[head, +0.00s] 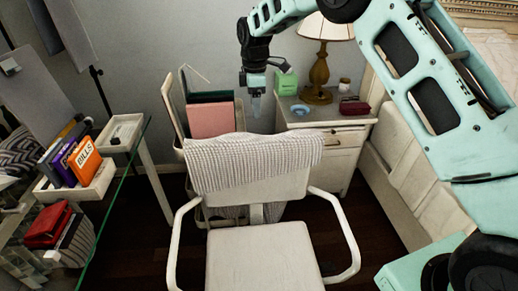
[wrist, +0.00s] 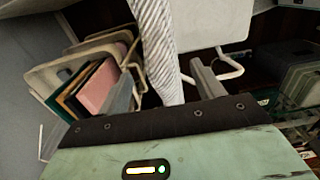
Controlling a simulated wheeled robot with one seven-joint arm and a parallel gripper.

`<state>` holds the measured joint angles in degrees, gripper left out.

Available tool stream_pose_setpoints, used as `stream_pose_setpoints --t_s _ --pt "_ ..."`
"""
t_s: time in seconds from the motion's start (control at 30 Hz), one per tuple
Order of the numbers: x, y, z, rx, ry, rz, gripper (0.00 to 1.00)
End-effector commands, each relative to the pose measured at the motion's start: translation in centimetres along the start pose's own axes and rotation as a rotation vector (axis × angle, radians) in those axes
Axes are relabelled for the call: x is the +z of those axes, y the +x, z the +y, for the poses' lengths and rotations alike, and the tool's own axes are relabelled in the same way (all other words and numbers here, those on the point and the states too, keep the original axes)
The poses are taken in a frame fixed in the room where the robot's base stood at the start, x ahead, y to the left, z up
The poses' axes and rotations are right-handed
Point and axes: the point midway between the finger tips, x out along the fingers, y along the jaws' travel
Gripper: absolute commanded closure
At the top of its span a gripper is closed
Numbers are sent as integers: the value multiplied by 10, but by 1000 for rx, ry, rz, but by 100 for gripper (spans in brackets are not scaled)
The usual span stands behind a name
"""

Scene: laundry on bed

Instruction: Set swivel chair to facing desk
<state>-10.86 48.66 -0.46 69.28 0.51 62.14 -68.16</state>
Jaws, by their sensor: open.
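The white swivel chair (head: 262,258) stands in the middle of the head view, its seat toward me and its backrest on the far side. A ribbed pale throw (head: 250,160) hangs over the backrest. The glass desk (head: 118,195) is at the left, side-on to the chair. My gripper (head: 256,100) points down above and beyond the backrest, apart from it in that view. In the wrist view, my gripper (wrist: 172,85) is open, with the throw (wrist: 157,45) showing between its fingers. The chair (wrist: 215,22) shows beyond. Whether the fingers touch the throw is unclear. The chair's base is hidden.
A file holder with folders (head: 212,120) stands behind the backrest. A nightstand (head: 342,155) with a lamp (head: 320,70) is at the back right, beside the bed (head: 395,175). Trays and books (head: 84,160) sit on the desk. Dark floor shows between desk and chair.

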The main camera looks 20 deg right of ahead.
Motion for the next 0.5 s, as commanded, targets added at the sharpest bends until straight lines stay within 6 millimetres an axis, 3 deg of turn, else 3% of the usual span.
stream_pose_setpoints --t_s 0.17,0.5 --pt "1 14 2 -1 -7 -3 33" --pt "1 80 1 -4 -4 -4 33"
